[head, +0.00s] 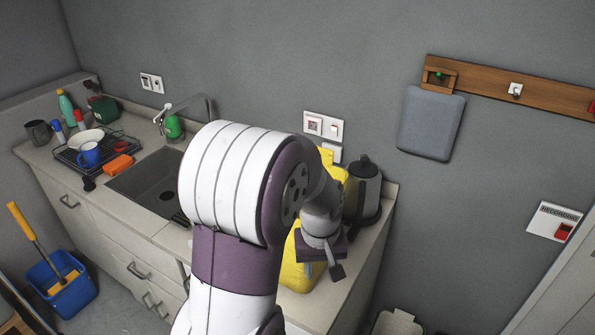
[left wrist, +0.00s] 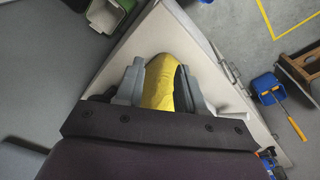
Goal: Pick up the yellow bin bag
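The yellow bin bag (head: 303,274) stands on the right end of the counter, partly hidden behind my left arm in the head view. My left gripper (head: 322,270) is over it, fingers pointing down. In the left wrist view the bag (left wrist: 161,84) shows between the two fingers of my left gripper (left wrist: 160,75). The fingers are apart, with a dark gap beside the bag on the right; contact cannot be told. My right gripper is not in view.
A dark kettle (head: 364,190) stands close behind the bag. The sink (head: 150,185) and a dish rack (head: 97,150) are to the left. A blue bucket (head: 62,285) is on the floor. A grey bin (head: 397,323) stands right of the counter.

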